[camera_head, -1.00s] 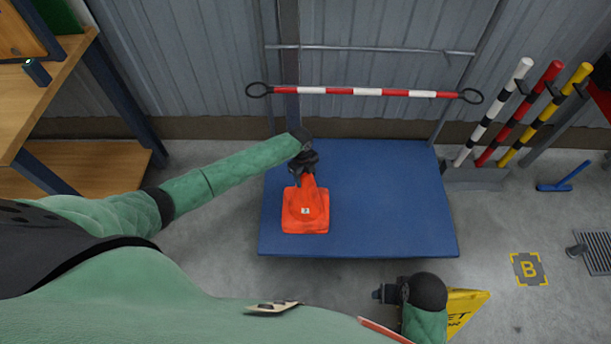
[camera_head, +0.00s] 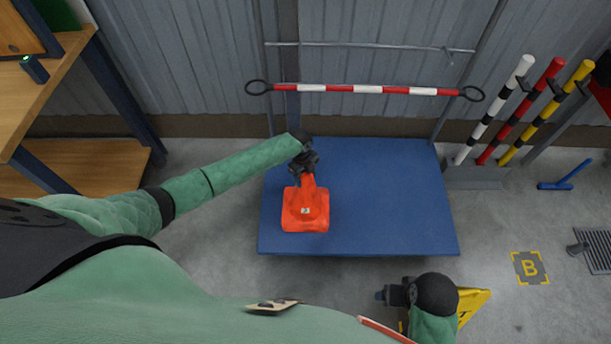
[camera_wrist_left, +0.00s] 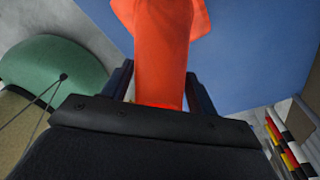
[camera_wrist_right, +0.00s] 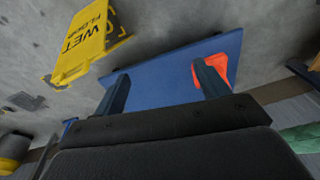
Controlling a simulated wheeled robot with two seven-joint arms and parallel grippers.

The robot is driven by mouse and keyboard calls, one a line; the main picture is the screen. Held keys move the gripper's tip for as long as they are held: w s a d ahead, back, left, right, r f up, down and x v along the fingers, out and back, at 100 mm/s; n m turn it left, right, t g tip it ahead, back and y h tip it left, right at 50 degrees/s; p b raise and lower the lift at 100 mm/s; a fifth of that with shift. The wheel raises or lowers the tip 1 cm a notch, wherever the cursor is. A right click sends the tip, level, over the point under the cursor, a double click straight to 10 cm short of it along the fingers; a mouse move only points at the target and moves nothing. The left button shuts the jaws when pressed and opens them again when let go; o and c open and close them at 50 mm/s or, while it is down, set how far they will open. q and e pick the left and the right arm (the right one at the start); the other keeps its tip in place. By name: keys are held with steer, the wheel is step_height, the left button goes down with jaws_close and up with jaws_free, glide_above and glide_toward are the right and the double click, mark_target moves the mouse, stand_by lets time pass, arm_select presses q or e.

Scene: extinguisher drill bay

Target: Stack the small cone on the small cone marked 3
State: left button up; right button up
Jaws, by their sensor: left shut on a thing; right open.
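An orange cone (camera_head: 306,218) stands on the blue platform (camera_head: 390,200), with a small white label low on its front whose mark is too small to read. My left gripper (camera_head: 307,175) is shut on its narrow top. In the left wrist view the cone (camera_wrist_left: 162,45) fills the space between both fingers. I see only one cone outline; whether a second cone sits inside or under it is hidden. My right gripper (camera_head: 382,294) is open and empty in front of the platform. The orange shape also shows behind a finger in the right wrist view (camera_wrist_right: 216,62).
A red and white bar (camera_head: 367,90) spans the back of the platform. Striped, red and yellow posts (camera_head: 520,113) stand at the right. A wooden shelf (camera_head: 90,160) is at the left. A yellow wet-floor sign (camera_wrist_right: 88,40) lies near my right gripper. The platform's right half is clear.

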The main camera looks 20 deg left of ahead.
arm_select(q)
steer(key=o, duration=1.4)
steer(key=shift+o, duration=0.4)
arm_select(e)
steer(key=shift+r, duration=0.1)
steer(key=shift+w, duration=0.1)
steer(key=shift+w, duration=0.15)
arm_select(q)
step_height(320, 180, up, 8)
steer(key=a+b, duration=0.1)
steer(key=shift+w+f, duration=0.15)
steer(key=shift+w, duration=0.15)
arm_select(e)
steer(key=shift+a, duration=0.5)
